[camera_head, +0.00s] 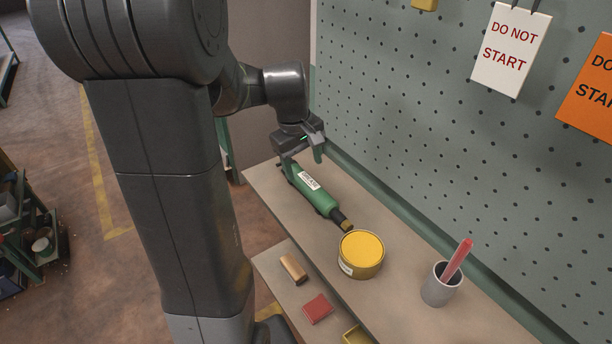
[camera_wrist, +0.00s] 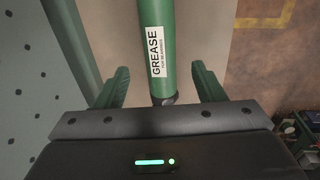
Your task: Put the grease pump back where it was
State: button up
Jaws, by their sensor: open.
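The grease pump (camera_head: 313,190) is a green cylinder with a white GREASE label and a dark nozzle end. It lies on the upper shelf (camera_head: 268,182), its nozzle pointing toward the yellow tin. My gripper (camera_head: 303,160) is at the pump's far end, above the shelf. In the wrist view, the pump (camera_wrist: 155,25) runs between the two green fingers of my gripper (camera_wrist: 158,85), with a gap on each side. The fingers are open and do not touch it.
A yellow tin (camera_head: 361,254) stands just past the nozzle. A grey cup (camera_head: 440,285) holds a red-handled item. A lower shelf has a tan block (camera_head: 293,268) and a red block (camera_head: 318,308). A pegboard wall (camera_head: 420,130) with DO NOT START signs (camera_head: 511,48) rises behind.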

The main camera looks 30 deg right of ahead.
aim_at(307, 180)
jog(key=r, duration=0.3)
jog(key=a+r, duration=0.1)
jog(key=r, duration=0.1)
jog(key=shift+d, duration=0.1)
jog(key=f, duration=0.4)
jog(key=d+f, duration=0.1)
jog(key=f, duration=0.2)
jog(key=d+f, duration=0.1)
jog(key=f, duration=0.3)
jog(key=shift+f, duration=0.35)
notch_tip(307, 180, up, 4)
jog(key=shift+a+r, duration=0.1)
jog(key=shift+r, duration=0.45)
